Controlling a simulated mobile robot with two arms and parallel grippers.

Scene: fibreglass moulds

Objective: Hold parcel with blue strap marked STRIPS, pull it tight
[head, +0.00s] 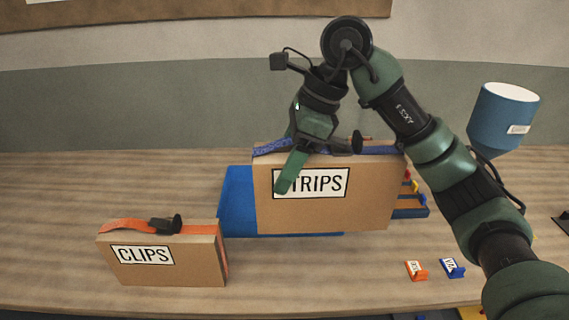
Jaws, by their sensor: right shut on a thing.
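The cardboard parcel marked STRIPS (325,215) stands upright on the bench in the middle. Its blue strap (272,147) runs along the top, with a dark buckle (356,142) on it towards the right. My right gripper (292,168) comes down over the parcel's top left part. One green finger lies against the front face and covers the first letter of the label; the other finger is hidden behind the parcel. The gripper is shut on the parcel. My left gripper is not in view.
A parcel marked CLIPS (170,262) with an orange strap stands at the front left. Small orange (416,270) and blue (453,267) tags lie at front right. A blue funnel-like container (503,115) is at back right.

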